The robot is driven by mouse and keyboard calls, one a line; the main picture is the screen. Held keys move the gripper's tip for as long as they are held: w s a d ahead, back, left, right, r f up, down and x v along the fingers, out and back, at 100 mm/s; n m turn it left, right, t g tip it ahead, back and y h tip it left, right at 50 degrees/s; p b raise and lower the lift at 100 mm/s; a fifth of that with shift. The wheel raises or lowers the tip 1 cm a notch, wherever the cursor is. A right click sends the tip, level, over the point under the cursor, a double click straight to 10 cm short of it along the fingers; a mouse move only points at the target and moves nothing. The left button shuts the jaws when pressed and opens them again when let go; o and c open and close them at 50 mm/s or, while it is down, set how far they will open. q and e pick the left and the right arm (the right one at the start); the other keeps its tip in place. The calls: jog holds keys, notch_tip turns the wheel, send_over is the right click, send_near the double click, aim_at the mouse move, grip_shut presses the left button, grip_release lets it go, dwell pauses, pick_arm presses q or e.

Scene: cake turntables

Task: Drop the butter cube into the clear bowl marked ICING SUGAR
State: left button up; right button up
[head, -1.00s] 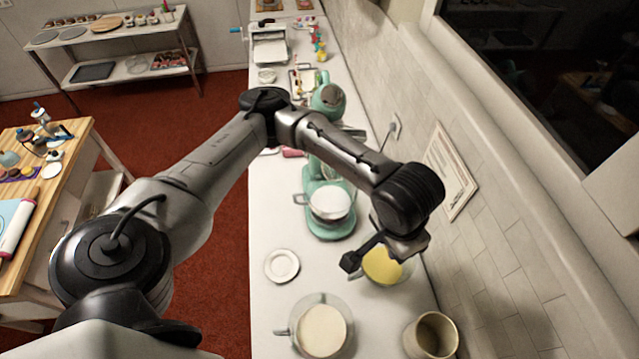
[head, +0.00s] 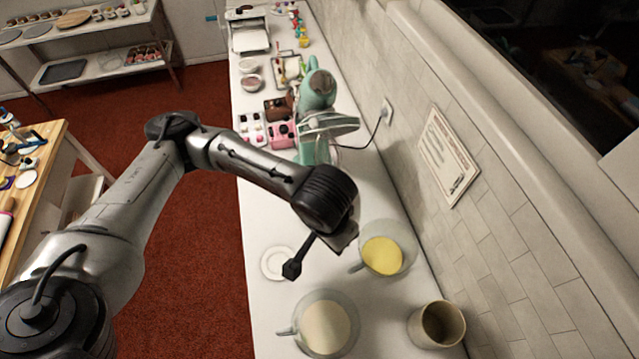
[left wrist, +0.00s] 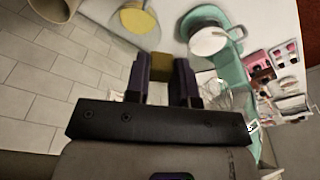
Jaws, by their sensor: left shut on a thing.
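My left gripper (left wrist: 162,72) is shut on the butter cube (left wrist: 161,63), a dull yellow-brown block between its two dark fingers in the left wrist view. In the head view the gripper and cube are hidden under my wrist, left of a clear bowl with yellow contents (head: 384,254). This bowl also shows in the left wrist view (left wrist: 138,18), beyond the cube. A second clear bowl with pale cream contents (head: 326,327) stands nearer on the counter. I cannot read a label on either bowl. My right gripper is not in view.
A small white plate (head: 277,263) lies left of the bowls. A beige pot (head: 437,324) stands at the right by the tiled wall. A mint stand mixer (head: 317,92) and pink boxes (head: 280,133) are farther back on the white counter (head: 262,215).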

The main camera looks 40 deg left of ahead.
pick_arm(q)
jog(key=s+d+f+b, duration=0.2)
jog(key=d+f+b, duration=0.4)
jog(key=f, duration=0.4)
jog(key=w+d+f+n+b, duration=0.2)
jog(key=w+d+f+n, duration=0.15)
jog(key=w+f, duration=0.55)
jog(key=w+a+n, duration=0.2)
jog(key=w+a, duration=0.3)
jog(key=a, duration=0.2)
jog(key=w+a+f+n+y+p, duration=0.1)
jog(key=w+a+n, duration=0.2)
jog(key=w+a, duration=0.3)
jog(key=w+a+f+n, duration=0.1)
jog(key=w+a+n, duration=0.2)
jog(key=w+a, duration=0.3)
jog(key=shift+a+f+g+p, duration=0.1)
jog(key=shift+a+g+p, duration=0.25)
jog(key=shift+a, duration=1.45)
jog(key=shift+a+f, duration=0.2)
jog(key=shift+f, duration=0.4)
jog(key=shift+d+f, duration=0.1)
jog(key=shift+f, duration=0.1)
